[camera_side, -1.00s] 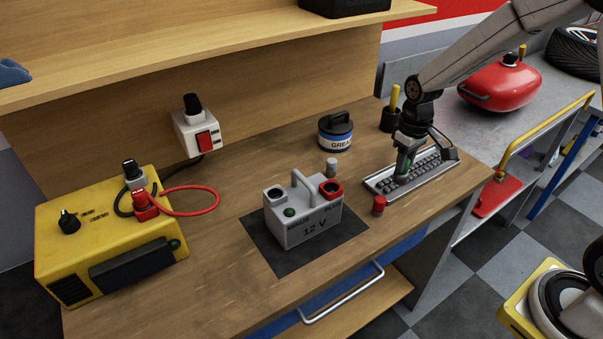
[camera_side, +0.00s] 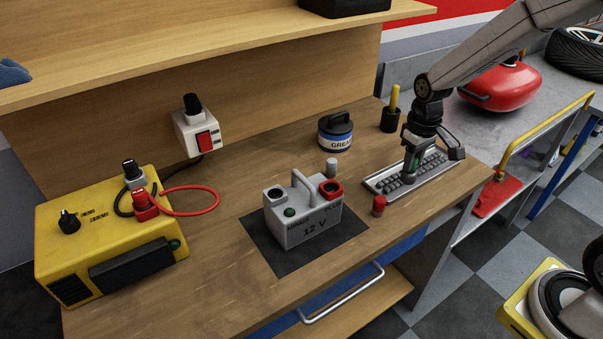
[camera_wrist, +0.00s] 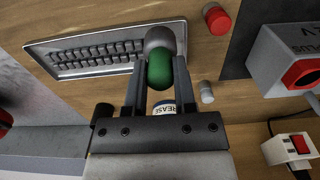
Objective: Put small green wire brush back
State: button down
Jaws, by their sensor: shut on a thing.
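The small wire brush with a green handle (camera_wrist: 159,70) is between the fingers of my gripper (camera_wrist: 159,58) in the wrist view. Its grey rounded end (camera_wrist: 160,38) points away from the gripper. In the side view, my gripper (camera_side: 414,161) is shut on the green handle (camera_side: 413,164) above the ridged grey metal tray (camera_side: 376,187). The tray also shows beyond the fingers in the wrist view (camera_wrist: 92,73). I cannot tell whether the brush touches the tray; its lower end is partly hidden in the side view.
A black cup (camera_side: 390,124) with a yellow-handled tool stands behind the tray. A red cap (camera_side: 379,205) and a grey cap (camera_side: 332,167) stand beside the 12 V battery (camera_side: 300,217). A grease tin (camera_side: 335,134) is at the back. The bench's right edge is close to the tray.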

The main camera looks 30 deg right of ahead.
notch_tip(320, 180, up, 12)
jog(key=f, duration=0.1)
jog(key=s+a+n, duration=0.2)
jog(key=a+n, duration=0.7)
jog(key=a, duration=1.3)
jog(key=s+a+n, duration=0.7)
jog(key=s+a, duration=0.1)
jog(key=a, duration=0.5)
notch_tip(320, 180, down, 5)
jog(key=shift+a, duration=0.1)
jog(key=w+a+f, duration=0.7)
jog(key=w+f, duration=0.2)
jog(key=w, duration=0.2)
jog(key=shift+a, duration=0.4)
